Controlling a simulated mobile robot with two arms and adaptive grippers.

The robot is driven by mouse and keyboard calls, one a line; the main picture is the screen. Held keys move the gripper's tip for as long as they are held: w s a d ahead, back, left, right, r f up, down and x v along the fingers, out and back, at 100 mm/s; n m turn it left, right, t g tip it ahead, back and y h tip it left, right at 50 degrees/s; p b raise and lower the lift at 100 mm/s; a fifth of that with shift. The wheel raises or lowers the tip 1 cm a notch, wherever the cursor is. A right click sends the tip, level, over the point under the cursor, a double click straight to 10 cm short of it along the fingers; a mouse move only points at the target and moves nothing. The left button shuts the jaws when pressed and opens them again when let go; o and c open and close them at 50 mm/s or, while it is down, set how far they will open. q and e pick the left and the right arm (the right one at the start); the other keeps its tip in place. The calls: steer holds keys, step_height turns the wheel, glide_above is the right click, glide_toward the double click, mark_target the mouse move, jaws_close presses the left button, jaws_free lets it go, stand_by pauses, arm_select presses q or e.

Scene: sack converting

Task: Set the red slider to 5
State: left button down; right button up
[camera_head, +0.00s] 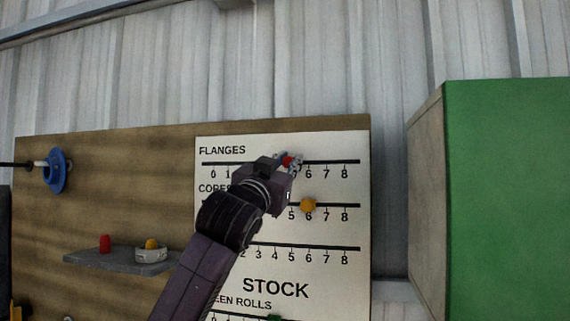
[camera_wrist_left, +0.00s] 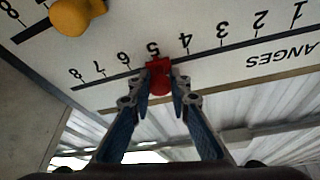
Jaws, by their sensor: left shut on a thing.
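The red slider (camera_head: 287,160) sits on the top track, labelled FLANGES, of the white stock board (camera_head: 345,225). In the left wrist view the red slider (camera_wrist_left: 160,76) is close to the 5 mark, perhaps slightly toward the 4. That view shows the scale upside down. My left gripper (camera_head: 288,163) reaches up in front of the board, its fingers shut on the red slider; the fingertips also show in the wrist view (camera_wrist_left: 160,98). My arm hides part of the scales. My right gripper is not in view.
A yellow slider (camera_head: 308,205) is near 6 on the track below. A grey shelf (camera_head: 108,259) at left bears a red piece (camera_head: 105,243) and a yellow-topped one (camera_head: 151,244). A blue disc (camera_head: 56,170) is at far left. A green cabinet (camera_head: 508,200) stands at right.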

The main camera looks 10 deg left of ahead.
arm_select(q)
steer(key=c, duration=2.1)
jaws_free()
steer(key=shift+o, duration=1.7)
steer(key=shift+s+f, duration=0.15)
steer(key=shift+s, duration=0.3)
steer(key=v, duration=1.1)
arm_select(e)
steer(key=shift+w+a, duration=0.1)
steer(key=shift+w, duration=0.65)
